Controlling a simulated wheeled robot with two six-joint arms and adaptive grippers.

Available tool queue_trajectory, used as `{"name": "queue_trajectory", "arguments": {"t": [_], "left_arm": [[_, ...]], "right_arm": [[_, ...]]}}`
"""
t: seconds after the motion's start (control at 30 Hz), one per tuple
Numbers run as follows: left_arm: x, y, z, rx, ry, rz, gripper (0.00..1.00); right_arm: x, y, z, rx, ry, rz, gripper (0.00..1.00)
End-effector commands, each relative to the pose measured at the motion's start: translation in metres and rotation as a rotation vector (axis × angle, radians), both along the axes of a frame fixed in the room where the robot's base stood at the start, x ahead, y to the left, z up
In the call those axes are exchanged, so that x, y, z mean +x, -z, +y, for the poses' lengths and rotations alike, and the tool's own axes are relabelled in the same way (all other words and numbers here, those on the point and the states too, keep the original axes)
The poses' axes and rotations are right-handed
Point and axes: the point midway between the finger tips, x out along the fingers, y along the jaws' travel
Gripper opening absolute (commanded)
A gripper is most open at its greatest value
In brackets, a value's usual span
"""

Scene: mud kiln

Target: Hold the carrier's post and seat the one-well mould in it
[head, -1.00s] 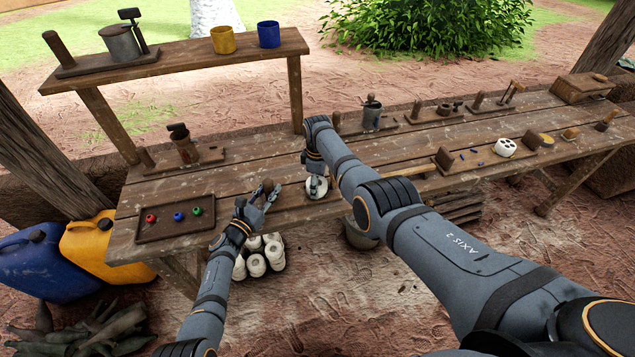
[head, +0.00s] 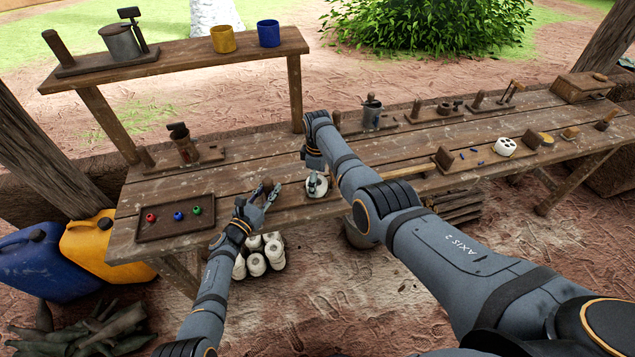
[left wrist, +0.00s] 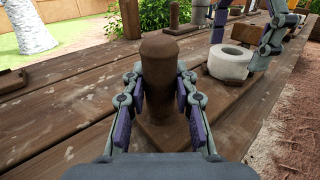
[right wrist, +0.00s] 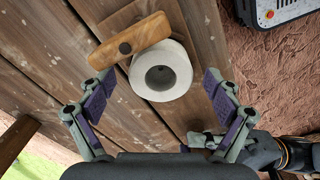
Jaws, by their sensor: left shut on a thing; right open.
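The carrier is a low wooden board (left wrist: 226,92) with an upright round post (left wrist: 172,85) at one end. My left gripper (head: 268,196) is shut around the post, a finger on each side in the left wrist view. The white one-well mould (right wrist: 161,70) is a short cylinder with a round hole in its top. It stands upright on the carrier and also shows in the left wrist view (left wrist: 229,64). A wooden turn-piece (right wrist: 130,39) lies beside its rim, partly overlapping it in view. My right gripper (right wrist: 160,92) is open just above the mould, fingers apart from it. How the mould's underside sits is hidden.
A tray (head: 150,234) with red, blue and green pieces lies left on the bench. A tool stand (head: 184,150) is behind it. White moulds (head: 256,264) are stacked below the bench front. Other tools line the bench to the right.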

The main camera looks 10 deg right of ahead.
Motion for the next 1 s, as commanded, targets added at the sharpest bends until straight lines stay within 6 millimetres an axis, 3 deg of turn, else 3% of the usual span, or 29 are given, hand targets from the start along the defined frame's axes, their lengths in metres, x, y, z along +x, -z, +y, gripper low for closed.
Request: {"name": "queue_trajectory", "arguments": {"t": [0.5,1.0], "left_arm": [[0.0,0.0,0.0,0.0,0.0,0.0,0.0],[0.0,0.0,0.0,0.0,0.0,0.0,0.0]], "right_arm": [[-0.001,-0.035,0.0,0.0,0.0,0.0,0.91],[-0.001,-0.038,0.0,0.0,0.0,0.001,0.91]]}}
